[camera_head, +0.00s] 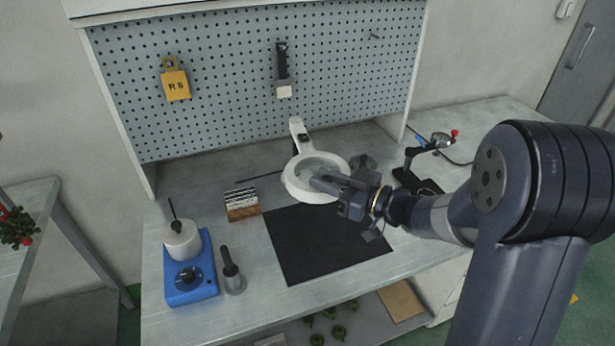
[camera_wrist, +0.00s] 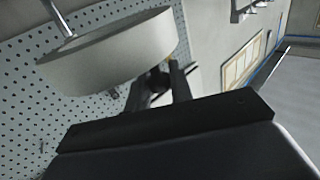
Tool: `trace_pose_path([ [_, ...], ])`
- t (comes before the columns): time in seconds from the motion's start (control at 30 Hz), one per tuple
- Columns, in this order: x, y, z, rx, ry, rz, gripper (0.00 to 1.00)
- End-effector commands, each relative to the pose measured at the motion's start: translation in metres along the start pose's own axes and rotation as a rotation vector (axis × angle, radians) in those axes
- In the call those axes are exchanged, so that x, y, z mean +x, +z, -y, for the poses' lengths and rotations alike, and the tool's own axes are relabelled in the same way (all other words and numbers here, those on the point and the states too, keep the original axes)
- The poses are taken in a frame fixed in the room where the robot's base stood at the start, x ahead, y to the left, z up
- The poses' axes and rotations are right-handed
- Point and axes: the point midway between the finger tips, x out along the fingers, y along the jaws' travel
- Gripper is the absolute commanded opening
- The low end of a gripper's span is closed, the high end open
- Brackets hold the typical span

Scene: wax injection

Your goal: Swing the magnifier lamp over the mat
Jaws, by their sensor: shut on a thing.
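The magnifier lamp (camera_head: 292,184) has a white ring head on a short white arm, in the middle of the bench in the head view. Its head also shows large in the wrist view (camera_wrist: 110,55). My gripper (camera_head: 325,183) is at the right side of the lamp head, shut on the lamp; the exact contact is partly hidden by the fingers. The dark mat (camera_head: 320,245) lies flat on the bench, in front of the lamp. In the head view the ring appears just behind and above the mat's far edge.
A small tool rack (camera_head: 242,205) is left of the lamp. A clamp stand (camera_head: 425,160) stands at the right behind my arm. The pegboard (camera_head: 225,90) rises behind.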

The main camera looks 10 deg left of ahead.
Motion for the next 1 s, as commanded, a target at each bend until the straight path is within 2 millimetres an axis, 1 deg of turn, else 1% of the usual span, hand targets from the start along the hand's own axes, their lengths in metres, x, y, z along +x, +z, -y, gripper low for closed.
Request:
trace_pose_path([
  [0.03, -0.006, -0.006, -0.011, -0.004, -0.015, -0.006, 0.0],
  [0.2, -0.021, -0.004, -0.025, -0.004, -0.087, -0.006, 0.0],
  [0.33, -0.025, -0.003, -0.029, -0.002, -0.111, -0.004, 0.0],
  [0.63, -0.026, -0.003, -0.03, -0.003, -0.11, -0.004, 0.0],
  [0.67, -0.026, -0.003, -0.03, -0.003, -0.11, -0.004, 0.24],
  [0.8, -0.026, -0.002, -0.029, -0.002, -0.111, -0.003, 0.35],
  [0.87, -0.026, -0.002, -0.029, -0.002, -0.112, -0.002, 0.39],
  [1.0, -0.026, -0.001, -0.028, 0.0, -0.114, -0.001, 0.39],
])
